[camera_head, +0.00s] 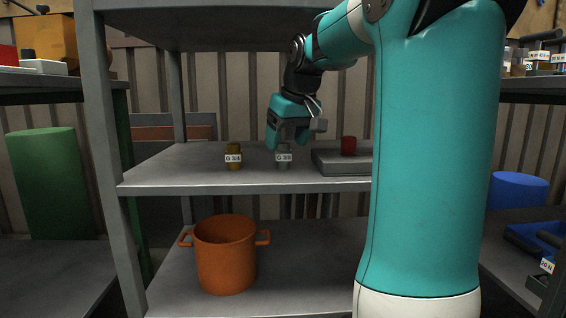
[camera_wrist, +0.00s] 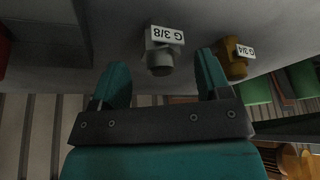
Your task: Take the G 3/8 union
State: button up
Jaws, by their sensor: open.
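The G 3/8 union (camera_head: 284,158) is a small grey fitting with a white label, standing on the middle shelf (camera_head: 210,185). In the wrist view the grey G 3/8 union (camera_wrist: 160,60) lies ahead of the gap between my fingers, its label at the top. My gripper (camera_head: 290,135) is open, above and close to the union in the head view. In the wrist view my teal gripper fingers (camera_wrist: 163,82) stand apart on either side, with nothing visibly held. The brass G 3/4 union (camera_head: 233,158) stands to the left, and in the wrist view (camera_wrist: 236,58) it is near the right finger.
A grey tray (camera_head: 326,165) with a red cylinder (camera_head: 348,145) on it lies right of the union on the same shelf. An orange pot (camera_head: 225,258) stands on the shelf below. Another shelf (camera_head: 205,18) hangs above. The left part of the middle shelf is clear.

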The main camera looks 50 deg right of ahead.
aim_at(286, 143)
jog(key=b+x, duration=0.2)
jog(key=x, duration=0.2)
jog(key=shift+r, duration=0.15)
jog(key=c, duration=1.1)
